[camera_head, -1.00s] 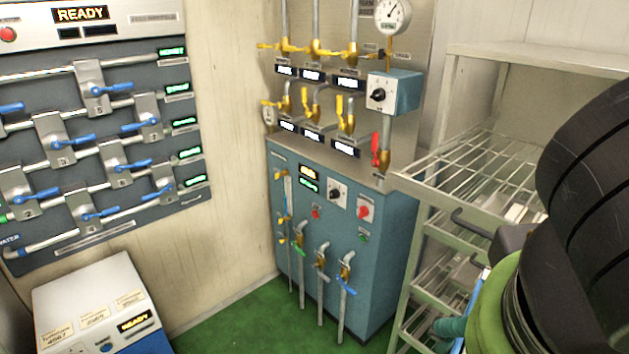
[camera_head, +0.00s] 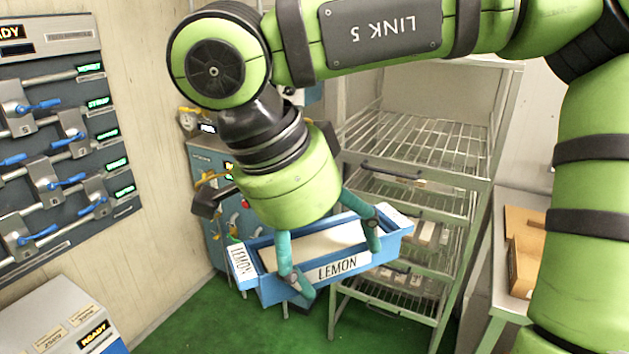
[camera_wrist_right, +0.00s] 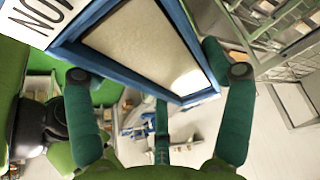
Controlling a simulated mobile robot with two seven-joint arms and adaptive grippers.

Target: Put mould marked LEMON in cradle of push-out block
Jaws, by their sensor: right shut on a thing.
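The blue mould marked LEMON (camera_head: 337,270) hangs in the air in the head view, with a pale filling inside and white labels on its side and end. My right gripper (camera_head: 335,262) is shut on it, with teal fingers across its width. In the right wrist view the mould (camera_wrist_right: 103,72) sits between the fingers of the same gripper (camera_wrist_right: 160,100), its pale surface facing the camera. The push-out block and its cradle cannot be made out. My left gripper is not in view.
A wire-shelf rack (camera_head: 425,140) stands just behind the mould, with pale items on lower shelves. A table (camera_head: 508,260) with a brown cardboard box (camera_head: 526,262) is at the right. A valve panel (camera_head: 60,130) is on the left wall. Green floor (camera_head: 230,330) below is clear.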

